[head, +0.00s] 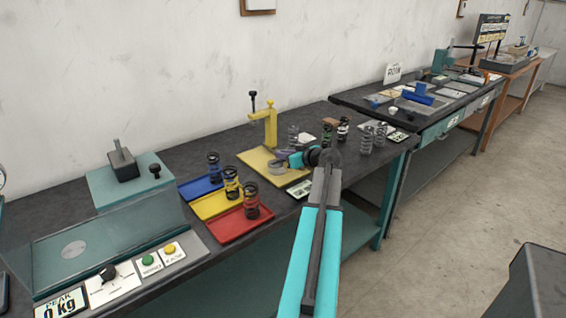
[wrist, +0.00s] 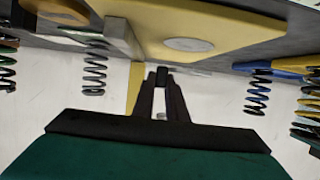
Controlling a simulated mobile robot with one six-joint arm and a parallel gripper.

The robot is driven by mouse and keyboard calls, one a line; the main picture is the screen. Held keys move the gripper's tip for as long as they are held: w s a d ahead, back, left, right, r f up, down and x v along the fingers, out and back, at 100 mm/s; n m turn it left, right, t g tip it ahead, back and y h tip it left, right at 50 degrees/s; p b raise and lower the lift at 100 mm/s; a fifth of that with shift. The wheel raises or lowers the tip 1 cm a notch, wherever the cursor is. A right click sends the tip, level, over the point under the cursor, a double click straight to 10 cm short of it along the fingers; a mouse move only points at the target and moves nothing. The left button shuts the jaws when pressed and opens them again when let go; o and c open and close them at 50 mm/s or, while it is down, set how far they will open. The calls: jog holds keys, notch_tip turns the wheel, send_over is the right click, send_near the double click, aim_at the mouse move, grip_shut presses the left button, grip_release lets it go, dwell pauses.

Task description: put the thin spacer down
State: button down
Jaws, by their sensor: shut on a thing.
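My gripper (head: 281,163) is over the yellow press plate (head: 258,163) on the dark bench, seen from behind along my teal arm. In the wrist view, the view is inverted, and the dark fingers of my gripper (wrist: 162,76) are close together at their tips. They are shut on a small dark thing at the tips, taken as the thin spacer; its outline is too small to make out. A round grey disc (wrist: 188,44) shows on the yellow plate in front of the fingertips. I cannot tell whether the held thing touches the plate.
A yellow post (head: 270,128) stands at the plate's back. Springs stand on blue (head: 196,188), yellow (head: 214,206) and red (head: 228,228) trays to the left. Several loose springs (head: 366,142) stand to the right. A teal tester (head: 100,240) fills the left end.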

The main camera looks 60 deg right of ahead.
aim_at(283, 162)
jog(key=shift+f+p, duration=0.35)
jog(key=shift+f, duration=1.2)
jog(key=shift+f, duration=0.2)
jog(key=c, duration=1.8)
grip_release()
jog(key=shift+o, duration=0.2)
jog(key=shift+r, duration=0.25)
jog(key=b+v, duration=0.2)
jog(key=v, duration=1)
jog(key=shift+b, duration=0.3)
